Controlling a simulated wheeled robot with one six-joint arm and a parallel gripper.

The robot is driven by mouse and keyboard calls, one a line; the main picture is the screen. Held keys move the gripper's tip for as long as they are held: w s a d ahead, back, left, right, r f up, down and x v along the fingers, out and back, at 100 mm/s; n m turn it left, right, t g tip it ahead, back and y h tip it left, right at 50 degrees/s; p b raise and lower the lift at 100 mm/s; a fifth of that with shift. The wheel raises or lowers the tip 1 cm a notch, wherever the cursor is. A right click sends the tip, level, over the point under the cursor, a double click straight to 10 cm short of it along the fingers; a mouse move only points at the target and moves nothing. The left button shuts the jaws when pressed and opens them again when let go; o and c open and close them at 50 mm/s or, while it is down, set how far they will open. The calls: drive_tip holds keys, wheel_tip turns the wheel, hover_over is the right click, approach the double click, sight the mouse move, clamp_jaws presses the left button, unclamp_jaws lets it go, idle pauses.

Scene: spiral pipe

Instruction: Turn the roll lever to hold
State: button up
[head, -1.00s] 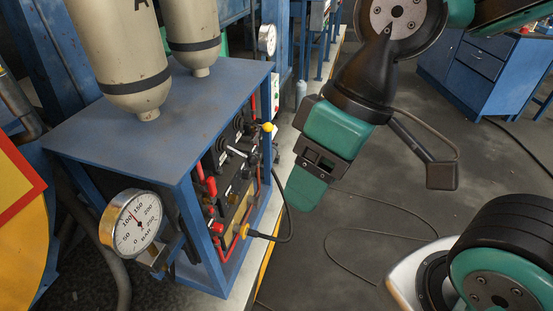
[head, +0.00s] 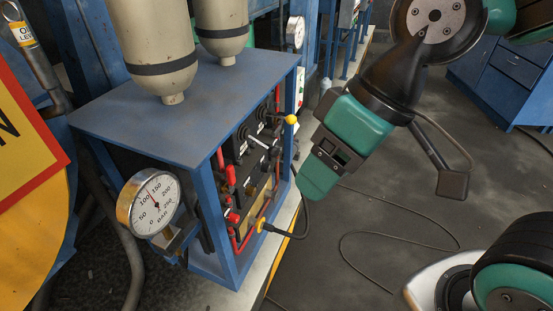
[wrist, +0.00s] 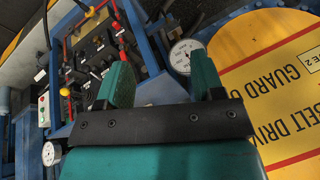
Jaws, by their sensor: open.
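The valve panel (head: 262,165) sits in the open side of a blue frame. It carries several levers with red, black and bright metal handles, including a red one (head: 230,175) and a yellow-knobbed one (head: 291,120). Their labels are too small to read, so I cannot tell which is the roll lever. The panel (wrist: 92,58) also shows at the upper left of the wrist view. My gripper (head: 312,192) hangs to the right of the panel, apart from it. In the wrist view its two green fingers (wrist: 160,68) are spread, with nothing between them.
A pressure gauge (head: 148,204) juts from the frame's near corner. Two grey cylinders (head: 155,45) stand above the blue top (head: 205,95). A black cable (head: 292,235) loops out from the panel. A yellow guard (head: 30,220) is at the left. Floor to the right is mostly clear.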

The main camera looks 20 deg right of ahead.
drive_tip(key=w+f+t+y+b, duration=0.25)
drive_tip(key=w+f+b, duration=0.35)
drive_tip(key=f+b, duration=0.45)
drive_tip(key=m+t+h+b, duration=0.2)
drive_tip(key=m+t+b, duration=0.3)
drive_tip(key=t+b, duration=1.3)
approach(277, 154)
drive_tip(key=w+r+g+p, duration=0.1)
drive_tip(key=w+p, duration=0.1)
drive_tip(key=w, duration=0.1)
drive_tip(key=w+a+r+g+p, duration=0.1)
drive_tip(key=w+p, duration=0.1)
drive_tip(key=w, duration=0.1)
drive_tip(key=w+a+r+g+p, duration=0.1)
drive_tip(key=w+g+p, duration=0.1)
drive_tip(key=w, duration=0.1)
drive_tip(key=shift+w+a+r+n+p, duration=0.2)
drive_tip(key=shift+w+r+n+p, duration=0.1)
drive_tip(key=shift+p, duration=0.1)
drive_tip(key=shift+w+a+f, duration=0.15)
drive_tip(key=shift+w+f, duration=0.1)
drive_tip(key=shift+w, duration=0.35)
